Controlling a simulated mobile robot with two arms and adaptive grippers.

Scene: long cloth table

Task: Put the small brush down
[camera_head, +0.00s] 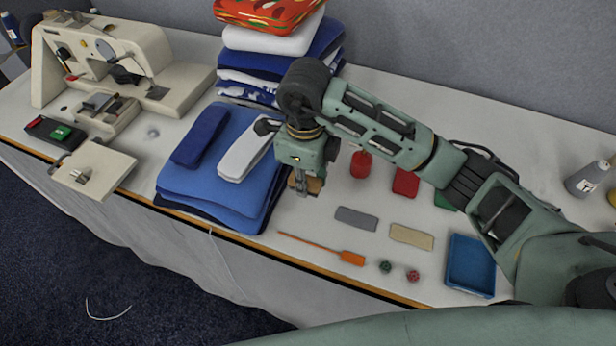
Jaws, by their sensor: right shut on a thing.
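My right gripper (303,188) points down over the table, just right of the folded blue cloths. It is shut on a small brown thing (316,185), which I take to be the small brush. Only a brown edge of it shows beside the fingers, and the rest is hidden by the gripper. I cannot tell whether it touches the table. My left gripper is not in view.
A folded blue stack (205,188) lies left of the gripper, with a taller cloth pile (270,60) behind. A grey block (357,218), a beige block (411,236), an orange long-handled tool (350,257) and a blue tray (470,287) lie to the front right. A sewing machine (150,45) stands left.

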